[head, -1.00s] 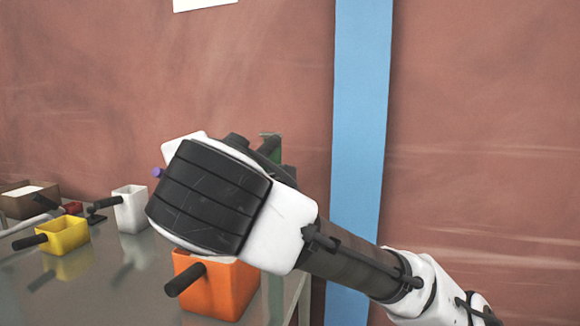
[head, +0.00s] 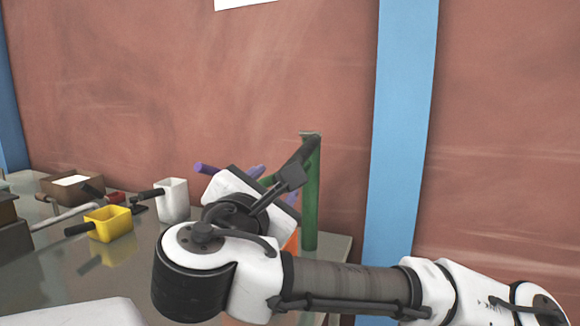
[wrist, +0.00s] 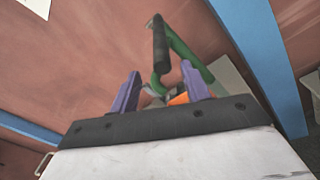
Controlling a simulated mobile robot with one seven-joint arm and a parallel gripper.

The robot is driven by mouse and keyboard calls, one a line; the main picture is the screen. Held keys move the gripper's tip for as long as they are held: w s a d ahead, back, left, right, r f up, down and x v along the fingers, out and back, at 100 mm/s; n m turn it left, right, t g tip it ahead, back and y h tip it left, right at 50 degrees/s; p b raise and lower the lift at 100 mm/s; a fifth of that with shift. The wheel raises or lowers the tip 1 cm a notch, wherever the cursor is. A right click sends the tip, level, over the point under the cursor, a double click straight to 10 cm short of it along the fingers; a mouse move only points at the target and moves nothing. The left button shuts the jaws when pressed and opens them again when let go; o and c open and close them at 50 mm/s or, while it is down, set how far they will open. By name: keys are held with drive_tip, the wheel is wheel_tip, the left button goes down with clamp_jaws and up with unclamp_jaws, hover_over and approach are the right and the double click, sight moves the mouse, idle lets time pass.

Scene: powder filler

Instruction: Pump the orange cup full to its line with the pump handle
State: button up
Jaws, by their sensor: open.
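The green pump (head: 311,205) stands at the table's right end, with a dark handle (head: 303,152) sloping down to the left from its top. In the wrist view, the black handle (wrist: 160,45) shows beyond and above the fingertips, apart from them. The orange cup (head: 292,243) is mostly hidden behind my arm in the head view. A small orange patch of it (wrist: 179,99) shows between the fingers in the wrist view. Its fill level and line are hidden. My gripper (wrist: 161,80) is open with two purple fingers and nothing between them. In the head view, it (head: 230,171) is left of the pump.
A yellow cup (head: 109,224) and a white cup (head: 173,200), each with a black handle, stand on the left of the table (head: 60,275). A brown box (head: 70,187) is behind them. A blue post (head: 400,130) runs up the wall right of the pump.

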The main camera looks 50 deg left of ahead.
sight(303, 154)
drive_tip(key=shift+p+x, duration=0.45)
drive_tip(key=shift+x, duration=4.4)
drive_tip(key=shift+f, duration=0.1)
clamp_jaws()
